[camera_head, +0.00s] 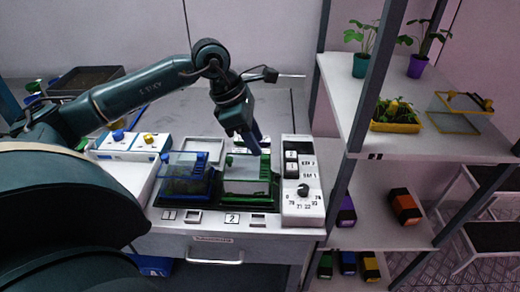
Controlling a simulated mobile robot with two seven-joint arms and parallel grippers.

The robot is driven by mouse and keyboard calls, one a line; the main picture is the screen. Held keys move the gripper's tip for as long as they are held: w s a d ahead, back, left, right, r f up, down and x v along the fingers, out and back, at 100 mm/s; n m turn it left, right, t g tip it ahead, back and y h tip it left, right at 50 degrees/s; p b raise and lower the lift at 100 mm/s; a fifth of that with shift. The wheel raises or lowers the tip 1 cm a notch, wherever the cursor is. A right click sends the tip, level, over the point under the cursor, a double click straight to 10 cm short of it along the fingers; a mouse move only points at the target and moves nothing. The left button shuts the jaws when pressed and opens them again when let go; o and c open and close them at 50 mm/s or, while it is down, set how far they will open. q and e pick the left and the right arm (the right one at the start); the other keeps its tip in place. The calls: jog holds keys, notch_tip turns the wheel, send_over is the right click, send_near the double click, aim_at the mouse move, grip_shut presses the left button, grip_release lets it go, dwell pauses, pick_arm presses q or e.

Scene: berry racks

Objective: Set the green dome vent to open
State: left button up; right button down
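The green-framed clear dome (247,188) stands on the bench on a dark tray, behind the label 2. My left gripper (254,148) points down at the dome's top back edge, near its lid. I cannot tell whether it touches the dome, or whether its fingers are apart. The dome's vent is too small and partly hidden behind the gripper, so its setting cannot be made out. My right gripper is not in view.
A blue-framed dome (187,177) stands close on the left. A white control panel (303,190) with a dial and switches stands close on the right. A white box with blue and yellow knobs (130,145) is farther left. A shelf rack (340,85) with potted plants rises at right.

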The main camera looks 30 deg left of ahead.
pick_arm(q)
jog(key=v, duration=0.9)
jog(key=shift+b, duration=0.3)
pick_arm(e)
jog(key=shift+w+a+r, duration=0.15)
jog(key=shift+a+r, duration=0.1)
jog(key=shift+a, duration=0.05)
pick_arm(q)
jog(key=shift+d, duration=0.1)
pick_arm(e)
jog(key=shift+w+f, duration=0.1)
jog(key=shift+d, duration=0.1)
